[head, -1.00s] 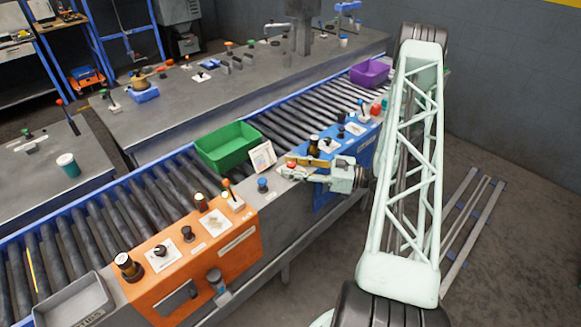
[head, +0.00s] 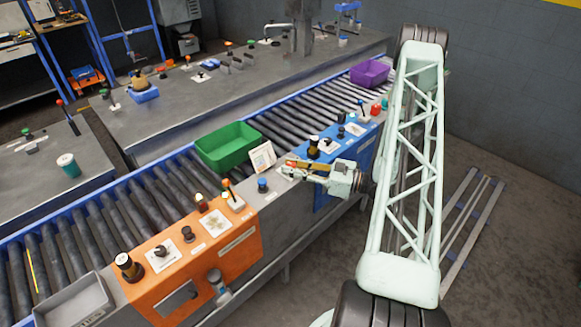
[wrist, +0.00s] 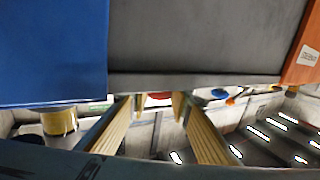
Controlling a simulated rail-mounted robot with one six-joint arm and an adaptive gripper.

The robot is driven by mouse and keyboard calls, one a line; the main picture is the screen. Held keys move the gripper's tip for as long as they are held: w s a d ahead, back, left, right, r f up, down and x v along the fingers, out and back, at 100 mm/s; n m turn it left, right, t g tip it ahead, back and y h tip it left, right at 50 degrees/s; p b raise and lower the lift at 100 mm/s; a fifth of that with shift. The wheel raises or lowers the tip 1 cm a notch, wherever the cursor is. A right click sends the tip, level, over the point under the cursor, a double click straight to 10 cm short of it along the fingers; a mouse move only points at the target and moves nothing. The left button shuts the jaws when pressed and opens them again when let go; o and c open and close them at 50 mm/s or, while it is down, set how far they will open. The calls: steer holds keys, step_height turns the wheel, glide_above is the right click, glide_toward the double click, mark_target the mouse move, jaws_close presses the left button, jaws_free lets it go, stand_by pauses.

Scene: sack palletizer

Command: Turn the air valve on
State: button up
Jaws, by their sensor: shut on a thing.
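My gripper (head: 292,168) reaches in from the right over the grey console section between the orange panel and the blue panel. In the wrist view its yellow-padded fingers (wrist: 158,107) close around a small red piece (wrist: 158,96), only partly visible. The gripper is shut on it. The red piece stands on the grey console; the fingers hide most of it, and I cannot read any label or tell its turn position. A white card (head: 263,157) stands just left of the fingertips.
A green bin (head: 228,146) sits on the roller conveyor behind. The orange panel (head: 200,270) with knobs and levers is at left. The blue panel (head: 362,155), with a dark knob (head: 313,147), is at right. A blue button (head: 262,185) is close by.

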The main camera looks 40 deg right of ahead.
steer(key=shift+a+m+t+h, duration=0.1)
steer(key=shift+m+t+h, duration=0.8)
steer(key=shift+m+h, duration=1.2)
steer(key=shift+m+h+b, duration=0.6)
steer(key=shift+m+h, duration=0.1)
steer(key=shift+h, duration=1.4)
steer(key=shift+m+h, duration=0.4)
steer(key=shift+h, duration=0.3)
steer(key=o, duration=0.8)
steer(key=shift+s, duration=0.2)
steer(key=s, duration=1.1)
steer(key=shift+s+a, duration=0.2)
steer(key=shift+s, duration=0.05)
